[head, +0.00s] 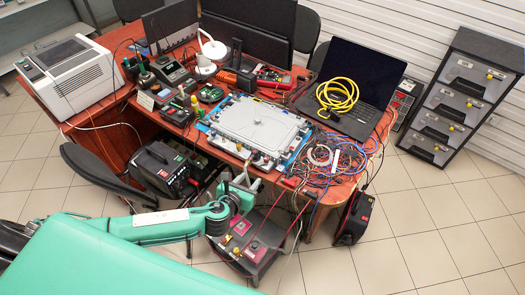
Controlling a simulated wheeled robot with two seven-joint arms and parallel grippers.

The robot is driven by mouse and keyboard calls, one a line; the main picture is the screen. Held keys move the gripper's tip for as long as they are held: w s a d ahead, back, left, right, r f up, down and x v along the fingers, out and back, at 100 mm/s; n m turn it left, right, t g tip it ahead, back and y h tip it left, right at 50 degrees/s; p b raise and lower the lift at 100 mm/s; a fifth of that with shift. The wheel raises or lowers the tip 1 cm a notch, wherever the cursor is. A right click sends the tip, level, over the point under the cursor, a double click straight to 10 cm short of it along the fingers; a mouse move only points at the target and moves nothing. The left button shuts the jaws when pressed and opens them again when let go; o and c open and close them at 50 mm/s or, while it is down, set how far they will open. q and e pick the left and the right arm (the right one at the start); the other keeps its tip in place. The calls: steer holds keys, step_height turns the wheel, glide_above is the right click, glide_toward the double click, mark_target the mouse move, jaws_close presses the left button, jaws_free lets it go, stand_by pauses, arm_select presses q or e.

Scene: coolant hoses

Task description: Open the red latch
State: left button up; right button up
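A grey, flat rectangular enclosure (262,127) lies on the red-brown desk, with small fittings along its edges. Small fittings line its near edge, but at this size I cannot tell which one is the red latch. My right gripper is not in view.
Tangled hoses and cables (325,160) lie right of the enclosure, below a laptop (362,75) with a yellow coil (338,97). A dark unit with magenta panels (256,251) stands on the floor close to my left gripper. A black chair (100,172) stands left.

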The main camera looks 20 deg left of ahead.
mark_target(265, 161)
arm_select(q)
steer(key=p+x, duration=0.1)
steer(key=x, duration=1.2)
steer(key=shift+w+a+f, duration=0.1)
steer(key=shift+w+f, duration=0.05)
steer(key=shift+w, duration=0.15)
